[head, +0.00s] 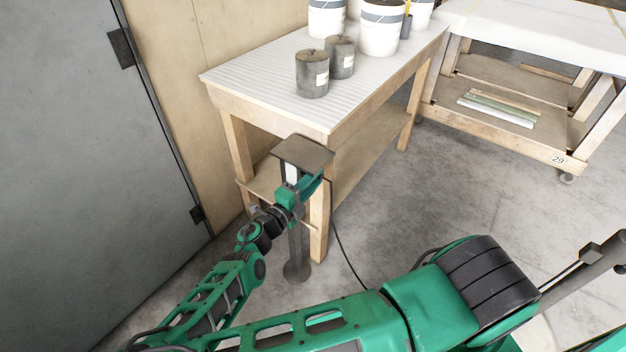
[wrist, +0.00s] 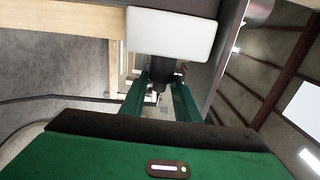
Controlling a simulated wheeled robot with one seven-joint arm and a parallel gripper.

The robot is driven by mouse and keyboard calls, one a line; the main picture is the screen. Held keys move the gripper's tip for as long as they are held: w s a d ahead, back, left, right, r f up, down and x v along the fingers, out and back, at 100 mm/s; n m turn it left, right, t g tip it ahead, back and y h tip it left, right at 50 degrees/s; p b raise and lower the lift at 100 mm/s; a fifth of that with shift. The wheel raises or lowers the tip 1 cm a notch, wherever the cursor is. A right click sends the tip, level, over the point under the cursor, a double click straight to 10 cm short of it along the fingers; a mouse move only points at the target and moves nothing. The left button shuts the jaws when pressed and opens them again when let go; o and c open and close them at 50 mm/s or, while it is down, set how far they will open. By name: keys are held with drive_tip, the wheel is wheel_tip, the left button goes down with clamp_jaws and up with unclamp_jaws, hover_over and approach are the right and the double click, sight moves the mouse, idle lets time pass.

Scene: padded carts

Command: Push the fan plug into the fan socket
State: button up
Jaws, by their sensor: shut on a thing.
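A small pedestal stand with a flat grey-brown top (head: 303,152) stands at the front corner of the wooden table. A white block, probably the fan socket (head: 292,173), sits under that top; it also shows large in the wrist view (wrist: 170,34). My gripper (head: 312,186) is beside the stand, just below its top. In the wrist view, my green fingers (wrist: 160,92) are shut on a dark plug (wrist: 163,72), directly below the white block. I cannot tell whether plug and block touch or how deep the plug is; the block hides the contact.
A black cable (head: 341,246) hangs from near my gripper to the floor. The wooden table (head: 270,98) holds grey canisters (head: 312,75) and white buckets (head: 380,30). A table leg stands close behind the stand. A grey door (head: 80,180) is at left. Open concrete floor lies at right.

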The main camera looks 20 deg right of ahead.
drive_tip(key=o, duration=1.2)
drive_tip(key=shift+o, duration=0.2)
drive_tip(key=shift+a, duration=0.15)
drive_tip(key=v, duration=1)
drive_tip(key=shift+s+a, duration=0.2)
drive_tip(key=shift+a, duration=0.05)
drive_tip(key=shift+d, duration=0.1)
